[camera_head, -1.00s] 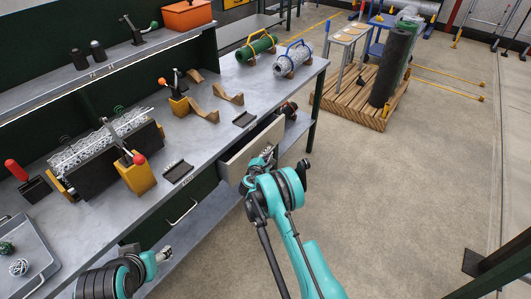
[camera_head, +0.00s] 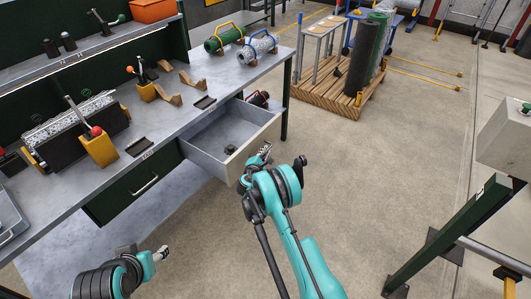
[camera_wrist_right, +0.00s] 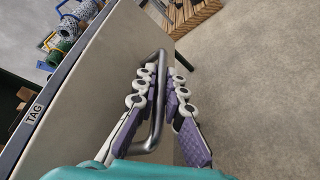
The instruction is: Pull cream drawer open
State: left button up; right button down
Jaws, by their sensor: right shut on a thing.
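The cream drawer (camera_head: 255,146) stands pulled out from under the workbench, its grey inside showing with a small dark object (camera_head: 230,149) in it. My right gripper (camera_head: 263,152) is at the drawer's front. In the right wrist view its fingers (camera_wrist_right: 160,92) are shut around the metal bar handle (camera_wrist_right: 153,125) on the cream front panel (camera_wrist_right: 95,85). My left gripper (camera_head: 163,252) is low at the left, away from the drawer and apart from the bench; whether its fingers are open is too small to tell.
The workbench (camera_head: 165,125) carries a weaving fixture, brackets and wire rolls. A green drawer (camera_head: 135,190) beside the cream one is shut. A bench leg (camera_head: 286,100) stands just beyond the cream drawer. The floor (camera_head: 360,170) to the right is open.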

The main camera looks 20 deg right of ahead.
jog(key=shift+s, duration=0.1)
jog(key=c, duration=1.6)
grip_release()
jog(key=v, duration=1.2)
jog(key=shift+d+r, duration=0.1)
